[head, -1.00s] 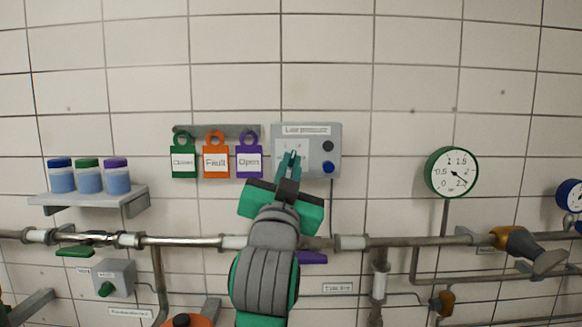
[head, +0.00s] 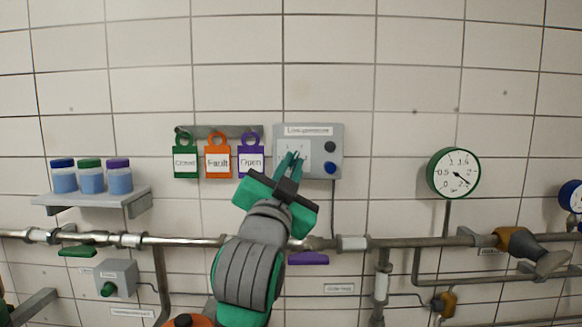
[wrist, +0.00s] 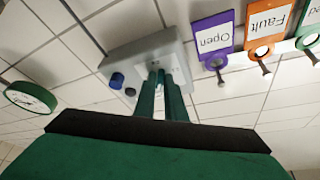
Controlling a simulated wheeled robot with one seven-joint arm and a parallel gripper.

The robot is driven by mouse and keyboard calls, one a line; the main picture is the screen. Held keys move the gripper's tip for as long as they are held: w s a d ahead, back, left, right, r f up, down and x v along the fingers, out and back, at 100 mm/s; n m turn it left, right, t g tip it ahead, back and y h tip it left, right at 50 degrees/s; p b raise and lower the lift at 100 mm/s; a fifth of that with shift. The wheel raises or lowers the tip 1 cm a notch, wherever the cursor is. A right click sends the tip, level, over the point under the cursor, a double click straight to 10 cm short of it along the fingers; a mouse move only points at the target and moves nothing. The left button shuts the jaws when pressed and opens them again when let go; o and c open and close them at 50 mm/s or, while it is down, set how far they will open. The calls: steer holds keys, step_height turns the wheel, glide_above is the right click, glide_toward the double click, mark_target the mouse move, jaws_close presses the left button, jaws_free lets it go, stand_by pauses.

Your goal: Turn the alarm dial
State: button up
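The grey alarm box (head: 334,133), with a "Low pressure" label along its top, hangs on the tiled wall. The box also shows at the top of the wrist view (wrist: 128,58). My gripper (head: 291,157) reaches up to the left part of the box's front, over the pale dial plate. Its two green fingers (wrist: 157,76) are close together, with a narrow gap. Their tips are at the box face, apparently around the small dial, which they largely hide. The dial's pointing direction cannot be read.
Green, orange and purple tags (head: 217,160) hang just left of the box. A black button (head: 330,147) and a blue button (head: 331,168) sit right of my fingers. A pipe (head: 420,242) runs below; a green-rimmed gauge (head: 454,173) is to the right.

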steer(key=o, duration=0.3)
steer(key=v, duration=1.1)
